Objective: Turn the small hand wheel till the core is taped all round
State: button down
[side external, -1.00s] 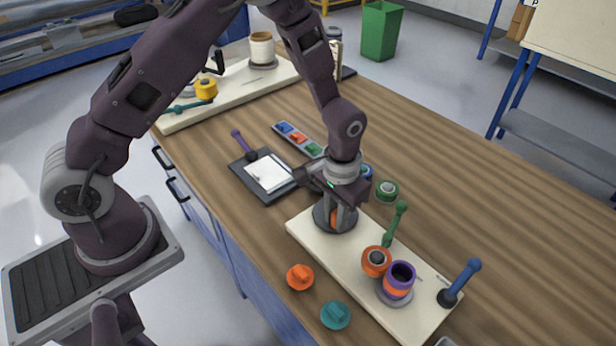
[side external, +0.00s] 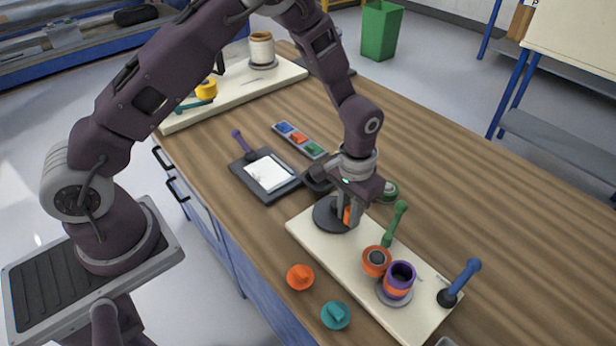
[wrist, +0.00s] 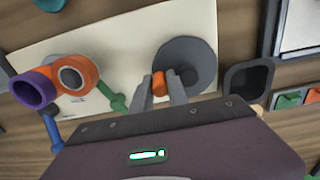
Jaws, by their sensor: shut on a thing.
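The hand wheel, a dark grey disc (side external: 327,216), lies flat at the left end of a cream board (side external: 350,263); it also shows in the wrist view (wrist: 185,50). My gripper (side external: 350,215) is shut on its small orange handle (wrist: 159,84), near the disc's rim. The core, a purple ring (side external: 401,271), stands on a grey round base on the same board, with orange around its lower visible side. An orange roll (side external: 376,261) with a grey centre sits beside it, seeming to touch. The core's far side is hidden.
A green lever (side external: 395,222) and a blue lever (side external: 460,282) rise from the board. An orange knob (side external: 300,277) and a teal knob (side external: 336,315) lie in front. A clipboard (side external: 288,190) and a strip of coloured pieces (side external: 299,139) lie behind. The right of the table is clear.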

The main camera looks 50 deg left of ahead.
jog(key=shift+w, duration=0.3)
jog(key=shift+w+a, duration=0.2)
jog(key=shift+w, duration=0.35)
jog(key=c, duration=1.2)
grip_release()
jog(key=shift+c, duration=0.2)
jog(key=shift+s+a, duration=0.1)
jog(key=shift+a, duration=0.05)
jog(key=shift+c, duration=0.4)
